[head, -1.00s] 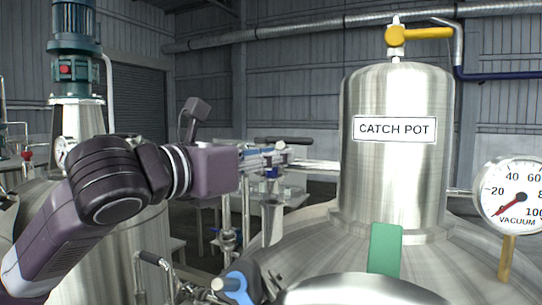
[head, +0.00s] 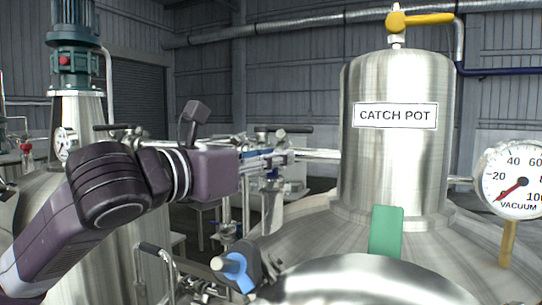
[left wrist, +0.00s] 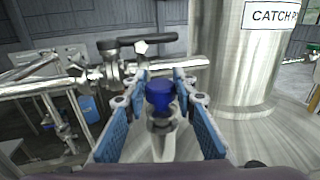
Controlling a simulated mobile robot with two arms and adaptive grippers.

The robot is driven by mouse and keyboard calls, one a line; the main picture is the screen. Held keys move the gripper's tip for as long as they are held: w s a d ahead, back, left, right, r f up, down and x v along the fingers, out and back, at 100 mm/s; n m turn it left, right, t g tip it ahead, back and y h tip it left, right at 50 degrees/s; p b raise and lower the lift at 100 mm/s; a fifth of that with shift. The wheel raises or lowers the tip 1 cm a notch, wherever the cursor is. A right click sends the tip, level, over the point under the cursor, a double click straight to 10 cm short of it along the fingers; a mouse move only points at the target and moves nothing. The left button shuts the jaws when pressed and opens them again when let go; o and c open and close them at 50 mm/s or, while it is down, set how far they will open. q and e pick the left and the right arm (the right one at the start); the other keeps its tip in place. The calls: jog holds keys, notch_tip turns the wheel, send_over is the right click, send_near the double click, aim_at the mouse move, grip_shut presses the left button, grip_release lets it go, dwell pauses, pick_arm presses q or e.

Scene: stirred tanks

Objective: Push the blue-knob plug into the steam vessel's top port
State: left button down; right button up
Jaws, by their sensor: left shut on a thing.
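My left gripper (head: 272,160) is shut on the blue-knob plug. The dark blue knob (left wrist: 160,95) shows between the blue-padded fingers in the left wrist view, with a grey metal collar under it. In the head view a small dark blue part of the plug (head: 271,174) shows just below the fingers. The gripper is level, left of the tall steel pot marked CATCH POT (head: 395,150). The plug's lower end and the top port are not clear, so I cannot tell whether they touch. My right gripper is not in view.
A domed steel lid (head: 350,280) fills the lower front. A black-handled valve and pipe (left wrist: 140,43) lie beyond the gripper.

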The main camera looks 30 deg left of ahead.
pick_arm(q)
jog(key=shift+f+b, duration=0.5)
jog(key=shift+f, duration=0.35)
jog(key=c, duration=1.5)
grip_release()
jog(key=v, duration=1.2)
